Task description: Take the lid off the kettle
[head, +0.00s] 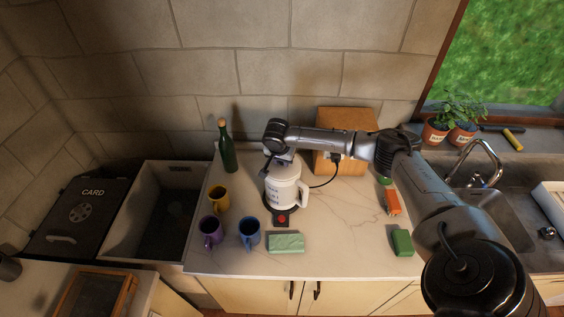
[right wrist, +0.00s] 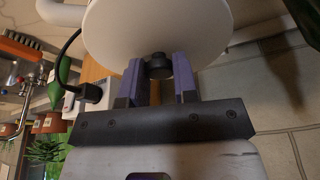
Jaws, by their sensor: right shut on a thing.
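A white kettle (head: 283,190) stands upright on its dark base on the counter, with its handle to the right. My right gripper (head: 279,160) is above the kettle's top, pointing down. In the right wrist view, the purple-grey fingers of my right gripper (right wrist: 160,72) are shut on the black knob (right wrist: 159,65) of the kettle's lid. A broad white round surface (right wrist: 150,30) shows behind the knob. I cannot tell whether the lid is seated or slightly raised. My left gripper is not in view.
A green bottle (head: 228,150), yellow mug (head: 218,198), purple mug (head: 210,231) and blue mug (head: 249,232) stand left of the kettle. A green sponge-like block (head: 286,243) lies in front. A wooden box (head: 340,150) stands behind right.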

